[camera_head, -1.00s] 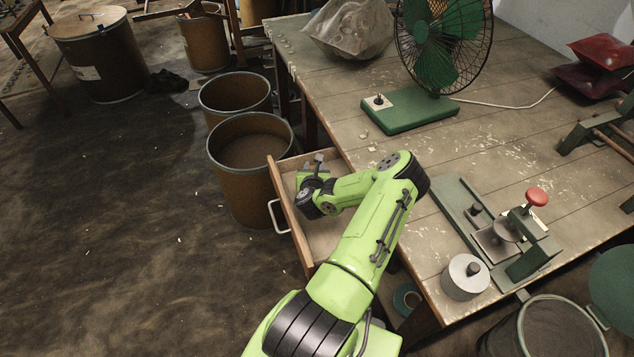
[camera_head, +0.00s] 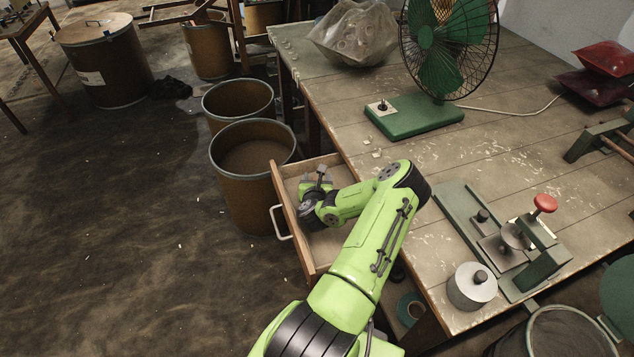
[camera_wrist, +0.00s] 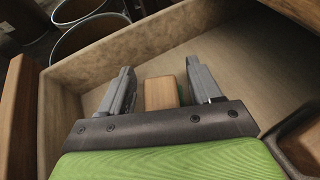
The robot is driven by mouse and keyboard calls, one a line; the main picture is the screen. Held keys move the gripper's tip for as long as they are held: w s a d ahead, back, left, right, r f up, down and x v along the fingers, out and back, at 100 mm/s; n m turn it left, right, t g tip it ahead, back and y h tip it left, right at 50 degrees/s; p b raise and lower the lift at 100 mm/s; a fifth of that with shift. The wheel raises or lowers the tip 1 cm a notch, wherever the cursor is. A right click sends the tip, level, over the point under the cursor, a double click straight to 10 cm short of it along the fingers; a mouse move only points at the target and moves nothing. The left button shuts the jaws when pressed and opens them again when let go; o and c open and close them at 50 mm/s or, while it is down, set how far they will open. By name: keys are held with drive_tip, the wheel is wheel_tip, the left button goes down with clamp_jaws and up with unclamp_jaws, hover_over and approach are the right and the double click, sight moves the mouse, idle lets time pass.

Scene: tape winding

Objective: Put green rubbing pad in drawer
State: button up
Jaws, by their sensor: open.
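The drawer (camera_head: 284,192) is pulled out from the table's left side, with a white handle on its front. My gripper (camera_head: 314,178) is over or inside the drawer. In the wrist view my gripper (camera_wrist: 163,82) is open, with its two grey fingers apart. A small block with a tan wooden top (camera_wrist: 160,93) lies between the fingers, with a gap on each side. It appears to be inside the drawer.
Brown drums (camera_head: 252,160) stand close to the drawer front. The table (camera_head: 480,150) holds a green fan (camera_head: 415,117), a green press with a red knob (camera_head: 545,203), and a grey cylinder (camera_head: 472,287). The drawer walls (camera_wrist: 130,42) surround my fingers.

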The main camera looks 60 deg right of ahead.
drive_tip(key=b+v, duration=0.1)
drive_tip(key=v, duration=0.5)
drive_tip(key=shift+a, duration=0.3)
drive_tip(key=shift+s+a+r+b, duration=0.15)
drive_tip(key=shift+a+r+b, duration=0.05)
drive_tip(key=shift+a+b, duration=0.1)
